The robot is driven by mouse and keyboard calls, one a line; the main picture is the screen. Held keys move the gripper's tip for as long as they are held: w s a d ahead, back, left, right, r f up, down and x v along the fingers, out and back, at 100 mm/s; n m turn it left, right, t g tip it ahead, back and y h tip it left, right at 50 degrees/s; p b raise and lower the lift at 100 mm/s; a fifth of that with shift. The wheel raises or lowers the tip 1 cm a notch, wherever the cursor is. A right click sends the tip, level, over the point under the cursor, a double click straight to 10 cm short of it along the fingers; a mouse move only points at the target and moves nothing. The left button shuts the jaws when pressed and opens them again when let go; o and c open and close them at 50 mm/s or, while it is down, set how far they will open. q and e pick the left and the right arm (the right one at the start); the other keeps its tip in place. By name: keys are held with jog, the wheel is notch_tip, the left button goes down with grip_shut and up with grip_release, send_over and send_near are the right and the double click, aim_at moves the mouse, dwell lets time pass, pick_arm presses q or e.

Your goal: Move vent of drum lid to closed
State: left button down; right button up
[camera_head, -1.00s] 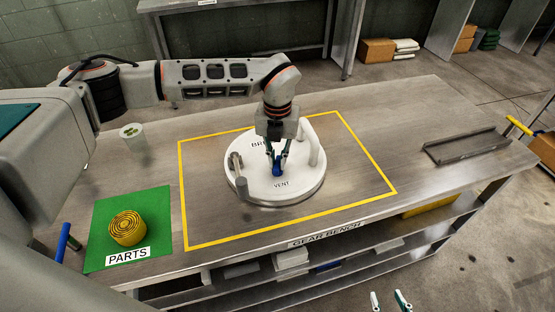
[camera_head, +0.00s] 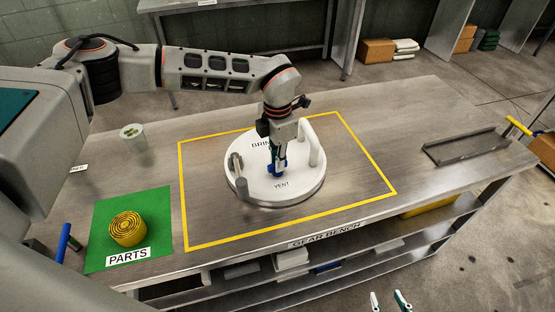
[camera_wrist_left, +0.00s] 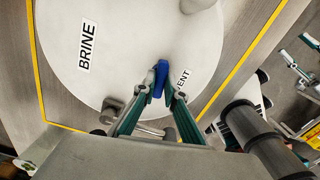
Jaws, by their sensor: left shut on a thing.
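The white round drum lid (camera_head: 252,188) lies on the bench, with a "BRINE" label towards the back and a "VENT" label near the front. The vent is a small blue piece (camera_head: 281,172) standing near the lid's middle, just behind the "VENT" label. It also shows in the left wrist view (camera_wrist_left: 160,78). My left gripper (camera_head: 275,165) points down from above and is shut on the blue vent, partly hiding it. In the left wrist view its two fingers (camera_wrist_left: 163,90) sit either side of it. My right gripper (camera_head: 389,302) is open and empty at the bottom edge.
A white upright handle (camera_head: 314,150) and a grey lever-like fitting (camera_head: 240,178) rise from the lid near the gripper. A yellow coiled item (camera_head: 127,229) sits on the green parts mat (camera_head: 160,210). A metal tray (camera_head: 465,146) lies right. The bench around the lid is clear.

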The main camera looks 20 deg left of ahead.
pick_arm(q)
jog(key=shift+r+m, duration=0.1)
jog(key=shift+m, duration=1)
jog(key=c, duration=2.1)
grip_release()
notch_tip(320, 180, up, 12)
jog(key=shift+f, duration=0.1)
